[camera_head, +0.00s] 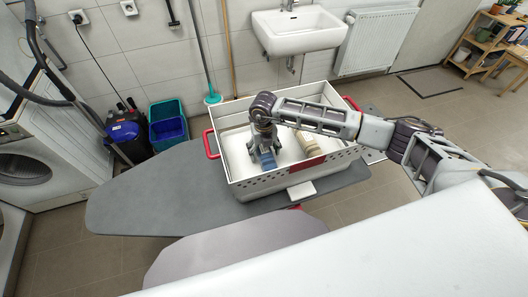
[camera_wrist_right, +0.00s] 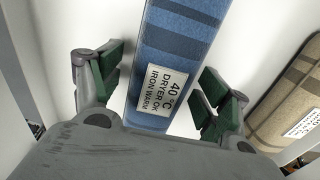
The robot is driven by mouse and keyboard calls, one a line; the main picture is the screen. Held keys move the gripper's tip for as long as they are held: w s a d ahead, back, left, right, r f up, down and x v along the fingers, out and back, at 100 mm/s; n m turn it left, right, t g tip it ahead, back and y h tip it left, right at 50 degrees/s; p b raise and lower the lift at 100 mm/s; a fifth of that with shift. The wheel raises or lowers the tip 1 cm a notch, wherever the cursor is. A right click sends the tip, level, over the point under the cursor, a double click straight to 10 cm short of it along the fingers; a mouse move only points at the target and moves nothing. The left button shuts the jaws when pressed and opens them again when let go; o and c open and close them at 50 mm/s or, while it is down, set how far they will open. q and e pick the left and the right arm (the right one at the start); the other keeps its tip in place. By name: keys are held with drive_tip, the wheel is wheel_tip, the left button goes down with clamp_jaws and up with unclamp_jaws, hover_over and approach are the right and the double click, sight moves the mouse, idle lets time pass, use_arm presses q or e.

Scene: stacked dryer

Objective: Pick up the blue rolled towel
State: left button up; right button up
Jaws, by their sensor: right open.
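The blue rolled towel (camera_wrist_right: 178,45) lies inside the white basket (camera_head: 247,186). In the head view only a little of the blue towel (camera_head: 267,161) shows, below my right gripper (camera_head: 265,150), which reaches down into the basket. In the right wrist view the towel has darker stripes and a white care label. My right gripper (camera_wrist_right: 155,92) is open, with its green-padded fingers on either side of the towel. The fingers look apart from the towel's sides. My left gripper is in neither view.
A beige striped rolled towel (camera_head: 311,147) lies in the basket right of the blue one; it also shows in the right wrist view (camera_wrist_right: 290,95). The basket's walls surround my gripper. The basket stands on a grey ironing board (camera_head: 150,197). A sink (camera_head: 298,30) is behind.

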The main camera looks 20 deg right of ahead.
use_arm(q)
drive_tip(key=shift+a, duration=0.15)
use_arm(e)
drive_tip(key=c, duration=1.3)
drive_tip(key=shift+r, duration=0.15)
drive_tip(key=shift+w+r, duration=0.1)
drive_tip(key=shift+r, duration=0.5)
wheel_tip(320, 180, up, 7)
drive_tip(key=shift+f+b, duration=0.1)
drive_tip(key=shift+b, duration=0.35)
drive_tip(key=shift+r, duration=0.7)
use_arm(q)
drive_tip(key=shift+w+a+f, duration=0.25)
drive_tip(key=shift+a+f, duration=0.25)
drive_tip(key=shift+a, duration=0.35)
use_arm(e)
drive_tip(key=shift+r, duration=0.2)
